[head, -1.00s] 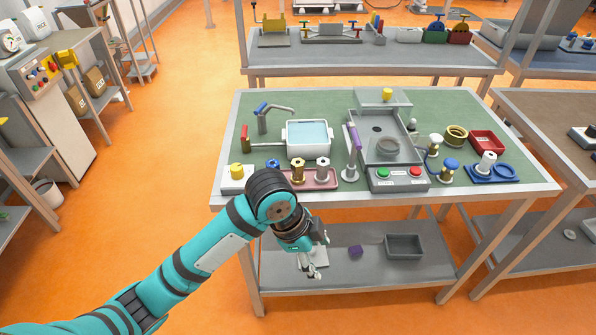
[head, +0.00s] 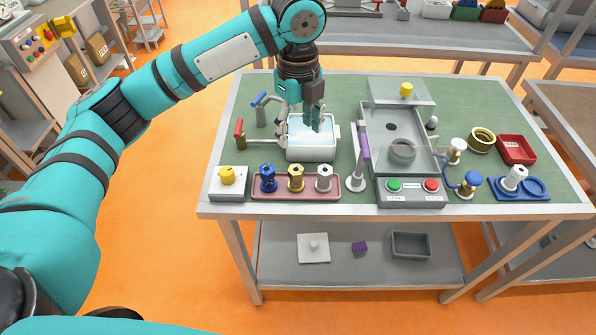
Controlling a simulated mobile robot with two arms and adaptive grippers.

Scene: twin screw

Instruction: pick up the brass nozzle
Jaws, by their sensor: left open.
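The brass nozzle (head: 296,178) stands upright in the pink tray (head: 283,196), between a dark blue nozzle (head: 268,178) and a silver-white nozzle (head: 324,178). My left gripper (head: 299,130) is open, pointing down, with its fingers spread. In the picture it appears over the white water basin (head: 311,153), behind the tray and above the brass nozzle; I cannot tell its exact height. Nothing shows between its fingers. My right gripper is not in view.
A red-handled tap (head: 240,134) and a blue-handled tap (head: 260,110) stand left of the basin. A purple-handled lever (head: 363,150) stands right of the tray.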

